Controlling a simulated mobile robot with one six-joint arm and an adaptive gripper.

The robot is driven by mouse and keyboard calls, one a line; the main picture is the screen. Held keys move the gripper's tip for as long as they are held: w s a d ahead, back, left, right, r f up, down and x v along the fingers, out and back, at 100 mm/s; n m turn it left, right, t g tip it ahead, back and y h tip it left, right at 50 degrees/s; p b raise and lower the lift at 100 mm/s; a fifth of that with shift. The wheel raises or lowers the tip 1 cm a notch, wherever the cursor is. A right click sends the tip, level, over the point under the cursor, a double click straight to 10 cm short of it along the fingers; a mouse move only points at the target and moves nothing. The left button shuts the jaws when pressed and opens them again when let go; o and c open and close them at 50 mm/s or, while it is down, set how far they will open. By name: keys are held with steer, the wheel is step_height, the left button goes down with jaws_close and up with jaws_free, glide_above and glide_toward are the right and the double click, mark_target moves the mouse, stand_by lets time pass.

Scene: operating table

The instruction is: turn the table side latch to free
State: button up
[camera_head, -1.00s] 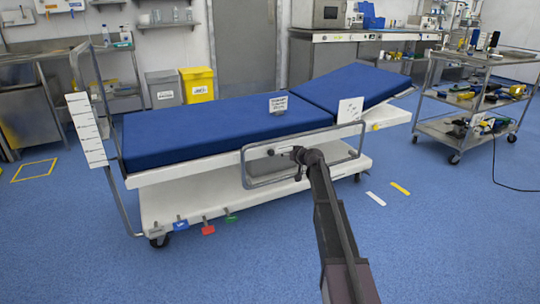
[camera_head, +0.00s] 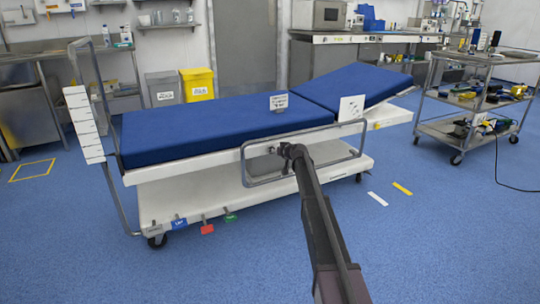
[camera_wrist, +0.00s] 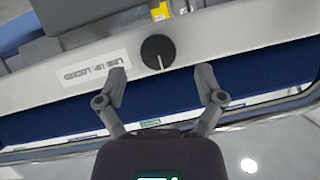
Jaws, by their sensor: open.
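The table side latch is a dark round knob (camera_wrist: 158,52) with a white line, on the pale side of the operating table. In the wrist view its line points down the picture, toward my gripper. In the head view the end of my arm (camera_head: 291,151) is at the table's near side, by the side rail; the knob cannot be made out there.
The grey side rail (camera_head: 247,181) loops around the place where my gripper works. Coloured pedals, including a red one (camera_head: 207,229), stick out low on the base. A steel trolley (camera_head: 440,133) stands at the right. The blue floor in front is open.

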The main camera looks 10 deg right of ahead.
steer(key=shift+b+x, duration=0.4)
steer(key=shift+x, duration=1.3)
